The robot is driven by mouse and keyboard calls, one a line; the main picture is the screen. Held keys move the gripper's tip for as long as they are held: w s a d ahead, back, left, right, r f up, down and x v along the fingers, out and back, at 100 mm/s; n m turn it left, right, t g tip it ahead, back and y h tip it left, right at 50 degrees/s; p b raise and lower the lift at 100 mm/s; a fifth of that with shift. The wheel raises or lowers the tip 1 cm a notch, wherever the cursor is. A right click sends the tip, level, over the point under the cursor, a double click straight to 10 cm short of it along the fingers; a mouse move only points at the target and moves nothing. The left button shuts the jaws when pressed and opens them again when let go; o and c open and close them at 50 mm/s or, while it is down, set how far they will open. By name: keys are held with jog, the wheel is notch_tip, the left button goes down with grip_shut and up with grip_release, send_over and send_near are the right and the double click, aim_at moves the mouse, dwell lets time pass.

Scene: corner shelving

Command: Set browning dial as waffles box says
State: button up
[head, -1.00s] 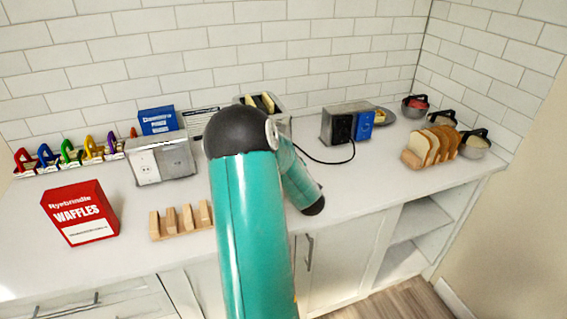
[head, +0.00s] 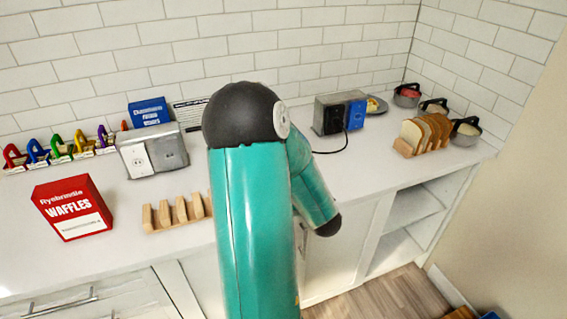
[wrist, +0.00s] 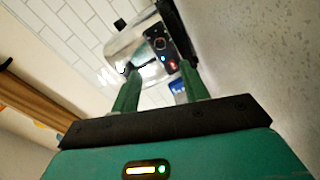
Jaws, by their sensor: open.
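The red waffles box (head: 72,208) stands at the left of the counter in the head view. Its title is readable, but the small print on its white label is not. In the wrist view a chrome toaster (wrist: 128,48) shows tilted, with a dark control panel (wrist: 160,45) that carries a round dial, small buttons and a red light. The dial's setting is too small to read. My gripper (wrist: 160,72) is open and empty, its two green fingers pointing toward the toaster and apart from it.
A wooden rack (head: 178,213) stands right of the box. Metal outlet box (head: 152,152), blue box (head: 150,112) and coloured clips (head: 60,148) are behind.

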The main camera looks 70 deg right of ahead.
jog(key=shift+v, duration=1.05)
jog(key=shift+c, duration=0.2)
